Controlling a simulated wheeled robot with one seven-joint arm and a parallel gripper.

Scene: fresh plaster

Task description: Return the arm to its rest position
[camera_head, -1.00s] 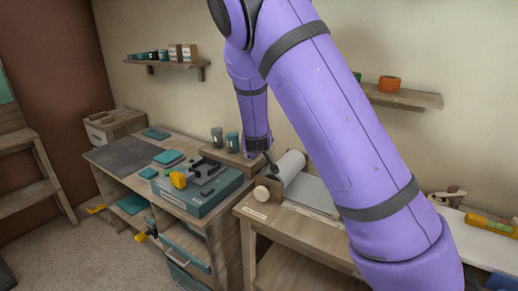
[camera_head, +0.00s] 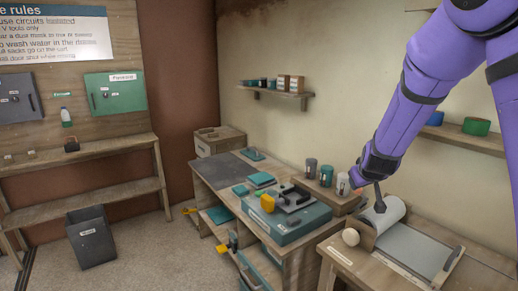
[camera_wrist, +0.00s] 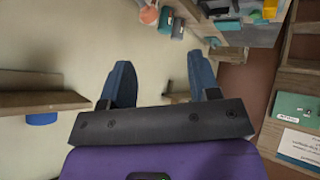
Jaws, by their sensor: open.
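My arm (camera_head: 425,85) is purple with dark bands and reaches in from the upper right in the head view. Its wrist end hangs over the bench near the paper roll (camera_head: 384,213), and the fingers cannot be made out there. In the wrist view my gripper (camera_wrist: 162,82) shows two blue fingers spread apart on a dark bar. Nothing is held between them; the wall lies behind.
A bench holds a teal case (camera_head: 290,222) and several cups (camera_head: 327,176). A wall shelf (camera_head: 465,138) with a green roll (camera_head: 476,126) is close to my arm. A grey bin (camera_head: 91,238) stands on the floor at left, with clear floor beside it.

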